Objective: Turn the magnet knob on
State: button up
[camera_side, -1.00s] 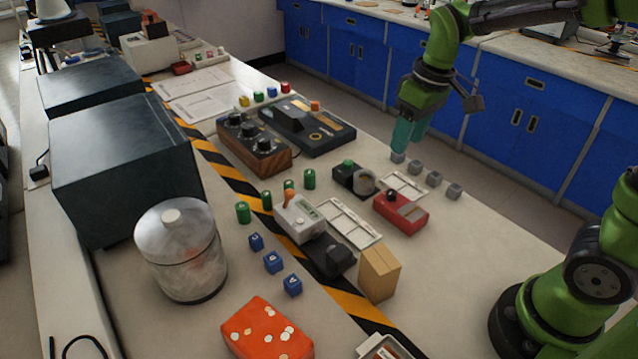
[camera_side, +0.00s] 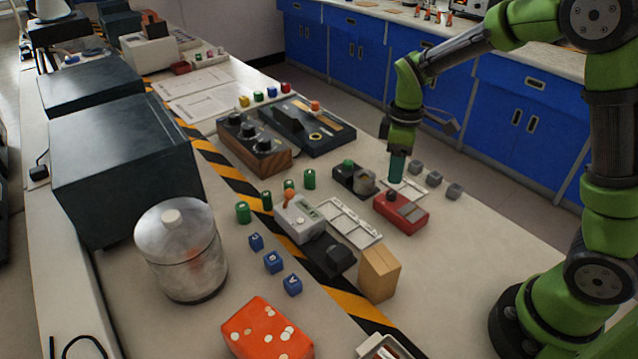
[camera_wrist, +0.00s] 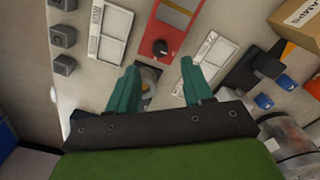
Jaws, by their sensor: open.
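A red box (camera_side: 408,217) with a black knob (camera_side: 391,197) on top stands on the bench, right of centre. I cannot read a label that marks it as the magnet. In the wrist view the red box (camera_wrist: 181,15) lies ahead of the fingers, with its black knob (camera_wrist: 161,48) near the gap between the tips. My gripper (camera_side: 396,181) points down just behind the red box, above a white framed tray. The wrist view shows my gripper (camera_wrist: 159,67) open and empty, its teal fingers apart. The fingers do not appear to touch the knob.
A black unit (camera_side: 346,181) with a green button stands left of my gripper. Grey cubes (camera_side: 434,179) sit to its right. A wooden box with black knobs (camera_side: 252,147), a grey device with an orange lever (camera_side: 300,221) and a tan box (camera_side: 379,274) stand nearby. The bench front right is clear.

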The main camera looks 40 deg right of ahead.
aim_at(392, 192)
notch_tip(392, 192, down, 7)
jog(key=shift+r, duration=0.2)
grip_shut()
dwell(0.3)
